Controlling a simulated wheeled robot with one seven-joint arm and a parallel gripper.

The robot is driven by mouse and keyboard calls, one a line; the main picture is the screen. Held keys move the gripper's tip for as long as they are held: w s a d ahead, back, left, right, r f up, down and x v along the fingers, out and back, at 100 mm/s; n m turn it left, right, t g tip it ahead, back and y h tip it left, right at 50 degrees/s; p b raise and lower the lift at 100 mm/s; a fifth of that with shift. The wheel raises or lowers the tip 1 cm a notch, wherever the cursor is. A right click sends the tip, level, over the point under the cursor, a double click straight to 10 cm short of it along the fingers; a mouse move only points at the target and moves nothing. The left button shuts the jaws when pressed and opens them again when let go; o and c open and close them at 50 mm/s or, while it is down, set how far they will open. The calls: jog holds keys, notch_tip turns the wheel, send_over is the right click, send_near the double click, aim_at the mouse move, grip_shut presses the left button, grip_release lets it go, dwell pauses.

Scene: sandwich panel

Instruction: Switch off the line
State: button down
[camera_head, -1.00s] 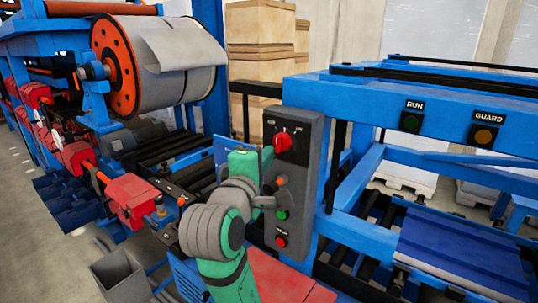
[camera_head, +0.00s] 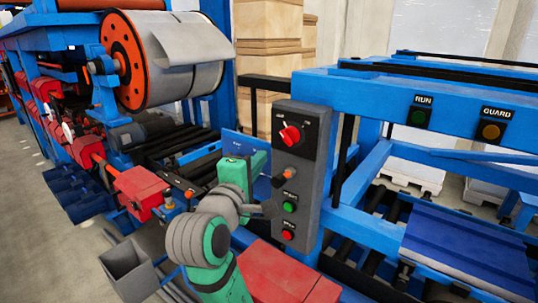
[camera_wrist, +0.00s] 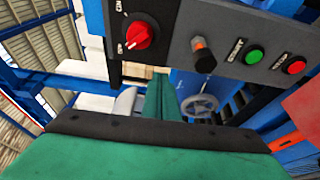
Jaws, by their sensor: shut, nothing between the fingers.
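A grey control panel (camera_head: 312,185) stands upright in the middle of the head view. It carries a red rotary knob (camera_head: 290,136) near the top, an orange-tipped switch (camera_head: 288,173), a green button (camera_head: 290,207) and a red button (camera_head: 288,235) lowest. The knob's white mark appears to point to the panel's upper left; its labels are too small to read surely. The knob (camera_wrist: 140,36) also shows in the wrist view, uncovered. My gripper (camera_head: 268,208) is shut and empty, left of the green button and below the knob. Contact with the panel cannot be told.
A blue frame right of the panel bears a green RUN lamp (camera_head: 419,116) and an amber GUARD lamp (camera_head: 491,130). A large roll (camera_head: 180,58) and red machine units (camera_head: 137,190) stand left. A red cover (camera_head: 285,275) lies below the panel.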

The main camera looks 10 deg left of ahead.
jog(key=s+a+r, duration=0.1)
jog(key=s+a, duration=0.1)
jog(key=s, duration=0.5)
jog(key=shift+s+r, duration=0.15)
jog(key=shift+r, duration=0.2)
jog(key=shift+d+f, duration=0.1)
notch_tip(320, 180, down, 19)
jog(key=w+d+m+y, duration=0.1)
jog(key=w+m+y, duration=0.1)
jog(key=s+d+f+m+g+y, duration=0.15)
jog(key=s+f, duration=0.25)
jog(key=f, duration=0.5)
jog(key=s+d+f+m, duration=0.2)
jog(key=s+f, duration=0.2)
jog(key=f, duration=0.4)
jog(key=s+d+f+m, duration=0.2)
jog(key=s+f+m, duration=0.1)
jog(key=s+f, duration=0.3)
jog(key=s+d+f+m, duration=0.2)
jog(key=s+f, duration=0.2)
jog(key=s, duration=0.4)
jog(key=s+d+m, duration=0.2)
jog(key=s+m, duration=0.1)
jog(key=s, duration=0.6)
jog(key=s+d+m, duration=0.3)
jog(key=s, duration=0.5)
jog(key=shift+s+d+f+g+h, duration=0.25)
jog(key=shift+s+f+g+h, duration=0.1)
jog(key=shift+s+g+h, duration=0.1)
